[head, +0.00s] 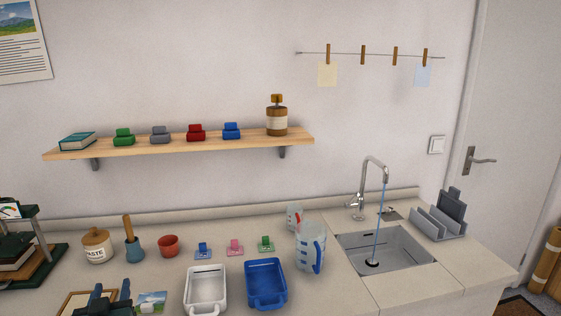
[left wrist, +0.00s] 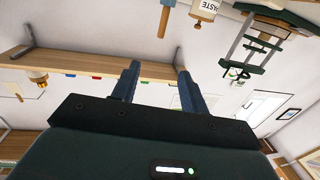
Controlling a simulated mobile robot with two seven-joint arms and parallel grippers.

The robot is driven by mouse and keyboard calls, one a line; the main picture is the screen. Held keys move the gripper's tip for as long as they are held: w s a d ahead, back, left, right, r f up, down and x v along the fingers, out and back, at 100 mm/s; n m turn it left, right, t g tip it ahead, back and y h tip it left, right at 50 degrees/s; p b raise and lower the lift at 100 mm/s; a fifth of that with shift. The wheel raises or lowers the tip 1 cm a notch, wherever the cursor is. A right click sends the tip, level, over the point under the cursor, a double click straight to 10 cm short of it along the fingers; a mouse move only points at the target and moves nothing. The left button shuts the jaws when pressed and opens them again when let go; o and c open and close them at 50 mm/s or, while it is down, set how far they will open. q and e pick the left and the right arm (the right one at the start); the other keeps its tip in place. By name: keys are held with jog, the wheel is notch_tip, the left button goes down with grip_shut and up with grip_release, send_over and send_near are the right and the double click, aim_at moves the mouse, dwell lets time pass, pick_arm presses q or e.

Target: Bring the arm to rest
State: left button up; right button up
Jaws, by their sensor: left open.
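My left gripper (head: 111,291) is at the bottom left of the head view, low over the front of the counter. In the left wrist view my left gripper (left wrist: 158,74) has its two dark blue fingers apart, with nothing between them. In the head view it overlaps a wooden frame (head: 72,302) and stands beside a small landscape print (head: 151,301). I cannot tell whether it touches either. My right gripper is in neither view.
A white tray (head: 205,268) and a blue tray (head: 266,264) stand right of the gripper. Behind are a paste jar (head: 96,252), a blue pot (head: 134,254) and a red pot (head: 168,250). A dark green press (head: 45,278) stands left. Water runs into the sink (head: 400,261).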

pick_arm(q)
jog(key=s+d+f+m+g+h, duration=0.3)
jog(key=s+d+f+h, duration=0.2)
jog(key=s+d+f, duration=0.4)
jog(key=s+d+f+m+g+h, duration=0.3)
jog(key=s+d+f, duration=0.6)
jog(key=d, duration=0.8)
jog(key=s+m+h, duration=0.1)
jog(key=s+h, duration=0.1)
jog(key=s, duration=0.1)
jog(key=shift+s+f+m, duration=0.15)
jog(key=shift+f+m, duration=0.15)
jog(key=shift+f, duration=0.1)
